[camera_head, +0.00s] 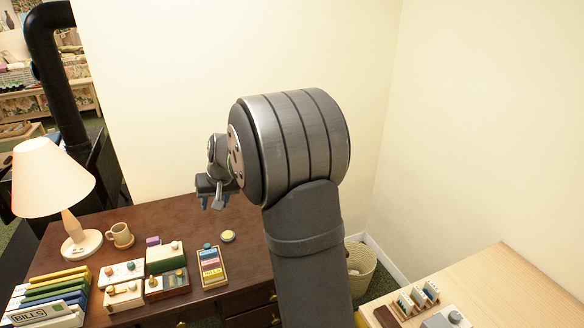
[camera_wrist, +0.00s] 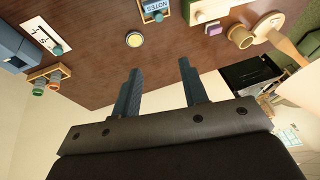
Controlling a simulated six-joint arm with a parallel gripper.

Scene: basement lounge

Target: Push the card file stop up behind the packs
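My gripper (camera_head: 212,203) hangs in the air above the back of the dark desk, left of my large arm joint. In the wrist view my gripper (camera_wrist: 158,66) is open, with two dark fingers well apart and nothing between them. A narrow wooden tray (camera_head: 224,281) with coloured labelled pieces and a blue knob lies on the desk; its end with a NOTES label shows at the top of the wrist view (camera_wrist: 143,17). A file of upright coloured folders marked BILLS (camera_head: 40,312) stands at the front left. I cannot tell which one is the card file, and no stop is clear.
A lamp (camera_head: 42,180), a mug (camera_head: 120,236), several small boxes with knobs (camera_head: 166,256) and a yellow round button (camera_head: 227,236) stand on the desk. A pale table (camera_head: 500,280) at right bears a small rack of cards (camera_head: 418,297). A basket (camera_head: 360,268) stands between.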

